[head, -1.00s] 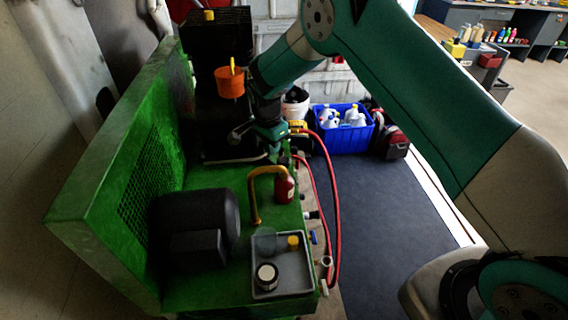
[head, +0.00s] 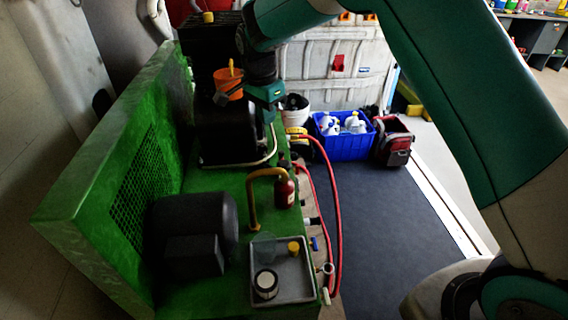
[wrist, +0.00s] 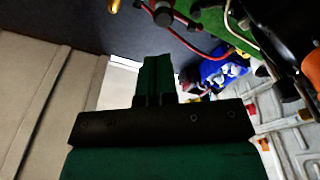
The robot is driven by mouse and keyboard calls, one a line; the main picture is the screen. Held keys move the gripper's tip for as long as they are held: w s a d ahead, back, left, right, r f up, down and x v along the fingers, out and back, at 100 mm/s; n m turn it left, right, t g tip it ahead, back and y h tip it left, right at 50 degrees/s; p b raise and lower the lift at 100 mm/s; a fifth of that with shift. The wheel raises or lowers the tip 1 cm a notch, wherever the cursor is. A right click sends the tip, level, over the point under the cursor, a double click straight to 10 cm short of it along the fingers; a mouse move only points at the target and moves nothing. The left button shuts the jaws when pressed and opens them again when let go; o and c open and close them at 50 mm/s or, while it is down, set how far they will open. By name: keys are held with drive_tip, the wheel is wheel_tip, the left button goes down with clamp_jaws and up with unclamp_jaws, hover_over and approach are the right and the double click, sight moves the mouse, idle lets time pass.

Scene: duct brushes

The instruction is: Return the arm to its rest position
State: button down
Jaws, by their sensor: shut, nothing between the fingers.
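My gripper (head: 268,116) hangs from my teal and grey arm in the head view, over the back part of the green machine (head: 225,185). It is just right of the orange cup (head: 228,84) and is partly hard to make out against the dark parts behind it. In the wrist view the two green fingers of my gripper (wrist: 157,62) are together with nothing held between them. The upper arm reaches across the right half of the head view.
A grey tray (head: 308,262) with a jar lies on the machine's front end. A red bottle (head: 284,192), a bent yellow pipe (head: 251,200) and red hoses (head: 337,225) stand along its right side. A blue crate (head: 345,147) of bottles is beyond. The dark mat is clear.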

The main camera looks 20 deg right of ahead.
idle(0.4)
drive_tip(key=s+r+n+y, duration=0.1)
drive_tip(key=s+r+n, duration=0.2)
drive_tip(key=s, duration=0.9)
drive_tip(key=s+r+n+y, duration=0.2)
drive_tip(key=s+r+n, duration=0.1)
drive_tip(key=s+n, duration=0.7)
drive_tip(key=s+r+n+y, duration=0.2)
drive_tip(key=s+r+n, duration=0.2)
drive_tip(key=s, duration=1)
drive_tip(key=n, duration=0.3)
drive_tip(key=shift+s+a+g+b, duration=0.15)
drive_tip(key=shift+a+g+b, duration=0.15)
drive_tip(key=shift+a+b, duration=0.1)
drive_tip(key=shift+r, duration=0.1)
